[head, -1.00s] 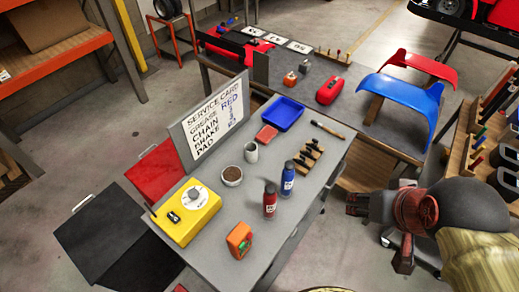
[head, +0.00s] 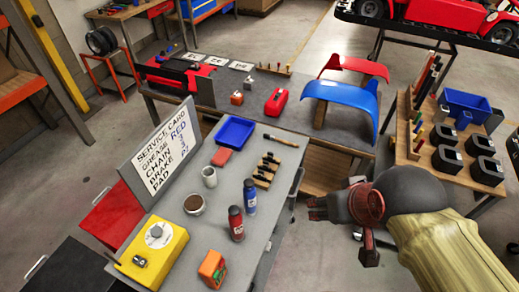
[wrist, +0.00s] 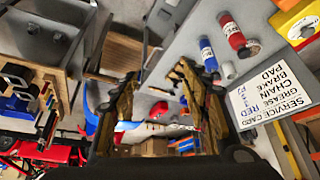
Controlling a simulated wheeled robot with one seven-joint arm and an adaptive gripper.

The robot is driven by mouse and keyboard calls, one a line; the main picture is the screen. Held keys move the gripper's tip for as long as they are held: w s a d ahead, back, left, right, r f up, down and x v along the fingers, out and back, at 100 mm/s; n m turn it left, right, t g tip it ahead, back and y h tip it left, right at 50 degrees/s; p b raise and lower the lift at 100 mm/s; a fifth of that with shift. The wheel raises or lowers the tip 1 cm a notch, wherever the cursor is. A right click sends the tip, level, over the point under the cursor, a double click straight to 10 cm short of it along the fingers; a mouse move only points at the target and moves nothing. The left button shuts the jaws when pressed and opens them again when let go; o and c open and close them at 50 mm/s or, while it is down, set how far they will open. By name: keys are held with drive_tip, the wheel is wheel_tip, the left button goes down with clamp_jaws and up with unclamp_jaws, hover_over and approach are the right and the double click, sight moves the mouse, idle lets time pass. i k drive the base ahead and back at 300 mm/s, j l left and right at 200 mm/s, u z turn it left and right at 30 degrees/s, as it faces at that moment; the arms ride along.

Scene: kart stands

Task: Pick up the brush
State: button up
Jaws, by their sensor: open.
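The brush (head: 284,141), with a dark handle and a paler end, lies flat on the grey table (head: 222,259) near its far right corner in the head view. My gripper (head: 317,207) is in the air off the table's right side, below and right of the brush in the picture. It is empty and apart from the brush. In the wrist view the two fingers of my gripper (wrist: 157,72) stand wide apart.
A wooden rack (head: 264,172) stands close to the brush, with a blue tray (head: 235,131) to its left. A blue bottle (head: 249,196) and a red bottle (head: 236,223) stand nearer. A wooden stand (head: 407,150) with black cups is at right.

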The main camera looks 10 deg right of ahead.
sight(265, 135)
drive_tip(key=i+l+u, duration=0.15)
drive_tip(key=i+l, duration=0.85)
